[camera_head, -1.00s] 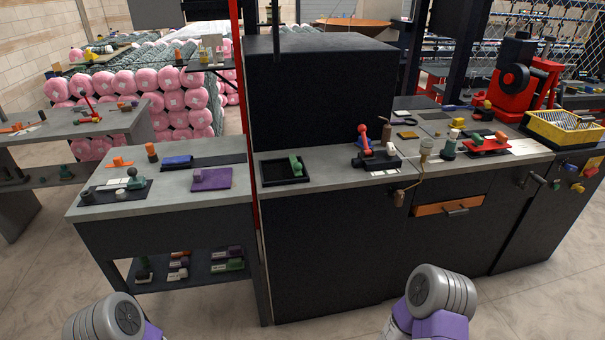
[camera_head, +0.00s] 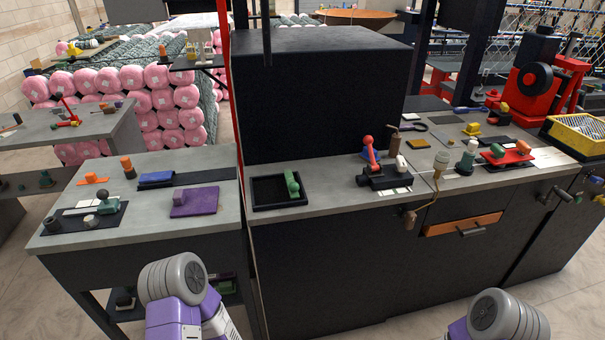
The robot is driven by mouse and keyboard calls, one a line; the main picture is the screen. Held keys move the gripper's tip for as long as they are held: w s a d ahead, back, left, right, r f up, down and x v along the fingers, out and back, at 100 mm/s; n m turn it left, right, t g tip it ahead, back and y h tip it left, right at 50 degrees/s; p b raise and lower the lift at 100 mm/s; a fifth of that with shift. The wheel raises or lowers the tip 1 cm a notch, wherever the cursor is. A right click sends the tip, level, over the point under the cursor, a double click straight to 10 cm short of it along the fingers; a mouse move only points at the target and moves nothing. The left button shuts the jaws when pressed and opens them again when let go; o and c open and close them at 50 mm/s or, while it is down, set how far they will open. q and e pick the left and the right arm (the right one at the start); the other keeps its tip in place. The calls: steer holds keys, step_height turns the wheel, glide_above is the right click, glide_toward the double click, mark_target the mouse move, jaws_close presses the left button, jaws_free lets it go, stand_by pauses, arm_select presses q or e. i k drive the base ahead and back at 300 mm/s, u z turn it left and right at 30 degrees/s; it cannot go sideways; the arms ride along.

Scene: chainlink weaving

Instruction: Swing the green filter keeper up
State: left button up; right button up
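Several green parts are in view, and I cannot tell for sure which is the filter keeper. One green bar (camera_head: 292,183) stands in the shallow black tray (camera_head: 264,190) on the middle counter. A dull green block (camera_head: 108,205) sits on a black plate on the left table. Only grey and purple links of my two arms show along the bottom edge. Neither gripper is in view.
A tall black cabinet (camera_head: 320,95) rises behind the middle counter. A red-handled lever (camera_head: 370,155) stands right of the tray, and a crank (camera_head: 412,214) hangs over the counter front. A purple plate (camera_head: 195,201) lies on the left table. A yellow basket (camera_head: 578,136) is far right.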

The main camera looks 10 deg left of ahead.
mark_target(293, 187)
steer(key=u, duration=0.5)
steer(key=i, duration=0.55)
steer(key=u, duration=0.65)
